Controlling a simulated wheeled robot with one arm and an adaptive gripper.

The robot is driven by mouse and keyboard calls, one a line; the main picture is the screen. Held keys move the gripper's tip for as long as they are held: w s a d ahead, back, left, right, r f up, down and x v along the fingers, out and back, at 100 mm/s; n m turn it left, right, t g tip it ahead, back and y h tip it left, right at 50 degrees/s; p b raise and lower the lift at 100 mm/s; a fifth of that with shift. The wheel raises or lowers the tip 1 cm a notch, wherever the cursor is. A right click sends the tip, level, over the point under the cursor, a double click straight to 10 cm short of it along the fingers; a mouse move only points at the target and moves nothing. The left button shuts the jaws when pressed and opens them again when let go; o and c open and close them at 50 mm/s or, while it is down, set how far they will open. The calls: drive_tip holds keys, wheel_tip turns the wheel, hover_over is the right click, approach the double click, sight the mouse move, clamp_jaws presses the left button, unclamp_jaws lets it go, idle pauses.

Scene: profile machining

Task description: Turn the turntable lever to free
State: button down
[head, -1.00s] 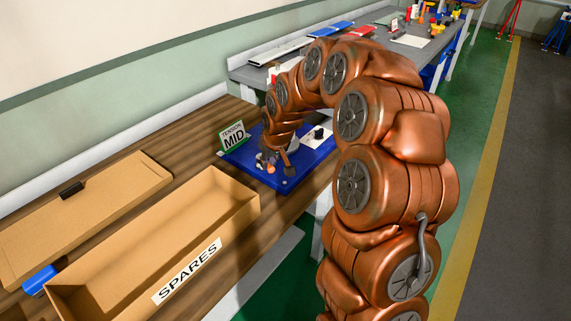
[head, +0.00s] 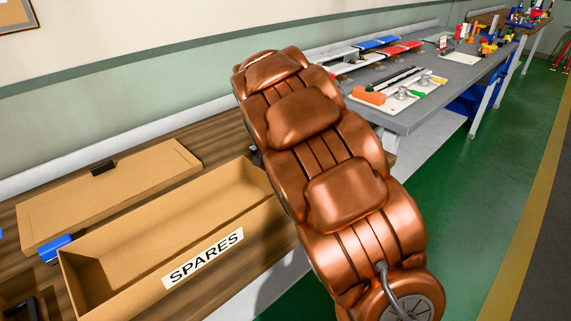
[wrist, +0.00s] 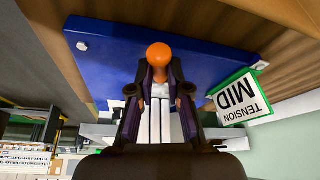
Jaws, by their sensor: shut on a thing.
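A lever with an orange ball knob (wrist: 159,52) stands over the blue base plate (wrist: 105,70) in the wrist view. My gripper (wrist: 160,75) is shut on this lever, with a dark finger on each side just below the knob. A green-framed sign reading "TENSION MID" (wrist: 238,100) stands at the plate's edge, to the right of the gripper. In the head view my arm hides the gripper, the lever, the plate and the sign. I cannot make out a turntable or any "free" marking.
A grey table (head: 415,115) with tools and parts stands behind my arm. The green floor (head: 500,200) at the right is clear.

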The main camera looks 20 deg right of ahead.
drive_tip(key=shift+w+a+f+m+g+b, duration=0.15)
drive_tip(key=shift+w+m, duration=0.1)
drive_tip(key=shift+m, duration=0.25)
drive_tip(key=shift+w+a+r+m+g+b, duration=0.15)
drive_tip(key=shift+w+m, duration=0.1)
drive_tip(key=shift+m, duration=0.25)
drive_tip(key=shift+w+a+m+g+h, duration=0.1)
drive_tip(key=shift+w+m+g+h, duration=0.2)
drive_tip(key=shift+m, duration=0.4)
drive_tip(key=c, duration=1.1)
unclamp_jaws()
drive_tip(key=shift+r, duration=0.1)
drive_tip(key=v, duration=1.1)
drive_tip(key=shift+a+r, duration=0.2)
drive_tip(key=shift+r, duration=0.15)
